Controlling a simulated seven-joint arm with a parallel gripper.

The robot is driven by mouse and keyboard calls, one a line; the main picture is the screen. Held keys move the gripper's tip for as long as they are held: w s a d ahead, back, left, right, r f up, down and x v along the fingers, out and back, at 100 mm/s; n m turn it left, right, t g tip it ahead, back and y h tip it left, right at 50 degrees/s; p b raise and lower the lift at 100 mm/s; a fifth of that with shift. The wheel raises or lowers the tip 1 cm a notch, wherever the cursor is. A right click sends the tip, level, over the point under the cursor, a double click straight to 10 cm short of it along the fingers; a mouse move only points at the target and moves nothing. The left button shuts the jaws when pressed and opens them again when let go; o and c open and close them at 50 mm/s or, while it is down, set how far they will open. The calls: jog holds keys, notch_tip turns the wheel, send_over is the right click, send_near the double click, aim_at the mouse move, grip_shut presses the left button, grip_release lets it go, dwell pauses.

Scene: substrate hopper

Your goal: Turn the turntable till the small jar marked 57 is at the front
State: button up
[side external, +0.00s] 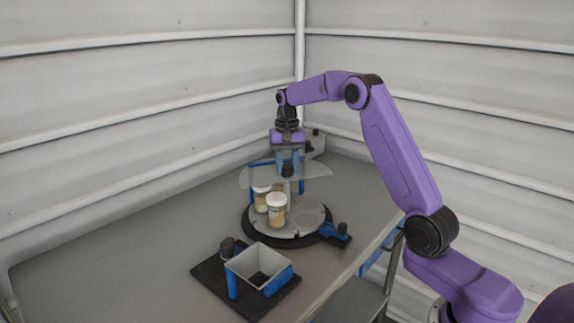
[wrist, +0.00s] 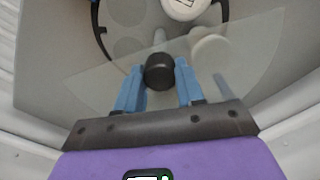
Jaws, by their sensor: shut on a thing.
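The turntable (side external: 310,212) is a grey disc with round recesses on a black base. Two small jars with white lids and tan contents stand on it, a nearer jar (side external: 277,213) and one behind it (side external: 260,203). The wrist view shows a white lid with dark marks (wrist: 184,6) and a paler lid (wrist: 212,48) under a clear sheet; I cannot read any number. A black knob (wrist: 160,73) stands above the clear sheet (side external: 260,175). My gripper (side external: 288,166) points down with its blue fingers (wrist: 160,85) shut on the knob, one on each side.
A grey square hopper (side external: 245,265) with blue supports stands on a black plate in front of the turntable. A blue bracket with a black knob (side external: 342,229) sits at the turntable's right edge. The table's left side (side external: 110,245) is clear. Ribbed walls stand behind.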

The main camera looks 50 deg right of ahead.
jog(key=n, duration=0.4)
jog(key=shift+n, duration=1.9)
jog(key=o, duration=0.7)
jog(key=shift+o, duration=0.2)
jog(key=shift+r, duration=0.1)
jog(key=shift+r, duration=3.4)
jog(key=shift+a, duration=0.1)
